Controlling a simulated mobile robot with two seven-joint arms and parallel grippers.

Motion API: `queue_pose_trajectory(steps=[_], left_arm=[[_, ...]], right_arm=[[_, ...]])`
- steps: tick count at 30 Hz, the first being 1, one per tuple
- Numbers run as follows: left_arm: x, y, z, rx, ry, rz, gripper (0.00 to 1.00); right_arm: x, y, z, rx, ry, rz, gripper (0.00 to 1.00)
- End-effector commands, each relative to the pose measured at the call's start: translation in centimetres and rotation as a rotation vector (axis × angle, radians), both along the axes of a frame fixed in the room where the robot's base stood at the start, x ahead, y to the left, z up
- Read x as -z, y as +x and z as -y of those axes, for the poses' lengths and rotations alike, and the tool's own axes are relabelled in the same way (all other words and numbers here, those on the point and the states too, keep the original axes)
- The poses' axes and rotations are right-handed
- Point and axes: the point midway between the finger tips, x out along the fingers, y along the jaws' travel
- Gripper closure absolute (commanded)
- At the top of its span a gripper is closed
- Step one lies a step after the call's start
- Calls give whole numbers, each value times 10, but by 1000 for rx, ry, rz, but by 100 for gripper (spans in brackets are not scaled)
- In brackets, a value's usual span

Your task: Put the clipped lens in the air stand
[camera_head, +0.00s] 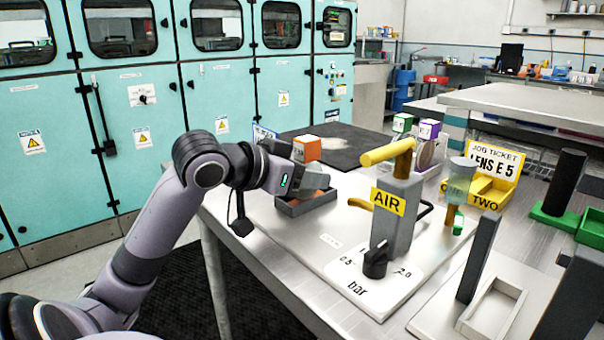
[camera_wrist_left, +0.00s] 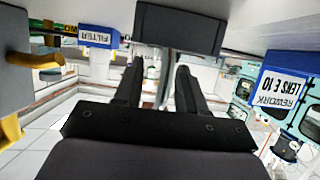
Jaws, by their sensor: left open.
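The air stand (camera_head: 398,215) is a grey block with a yellow AIR label and a yellow horizontal tube on top. It stands on a white plate with a black bar knob (camera_head: 376,262). A round disc (camera_head: 426,156) under a purple-and-white cube (camera_head: 428,129) stands behind it; I cannot tell whether this is the clipped lens. My left gripper (camera_head: 318,180) is left of the stand, just over a dark grey tray (camera_head: 300,207), beside an orange cube (camera_head: 306,149). In the left wrist view its two fingers (camera_wrist_left: 158,85) are apart with nothing seen between them.
A yellow job ticket stand (camera_head: 494,165) reading LENS E 5 is at the right. Dark upright slabs (camera_head: 478,258) flank a shallow white tray (camera_head: 492,308) at the front right. A black mat (camera_head: 345,142) lies behind. A blue REWORK sign (camera_wrist_left: 280,88) shows in the wrist view.

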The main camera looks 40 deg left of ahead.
Motion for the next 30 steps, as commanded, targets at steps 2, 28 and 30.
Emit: queue_pose_trajectory(steps=[2, 28, 30], left_arm=[[-5, 0, 0, 0, 0, 2, 60], [-42, -101, -10, -1, 2, 3, 60], [-45, -105, -10, -1, 1, 3, 60]], right_arm=[[-2, 0, 0, 0, 0, -1, 57], [19, -1, -3, -10, -3, -2, 57], [18, 1, -5, -14, -2, 5, 57]])
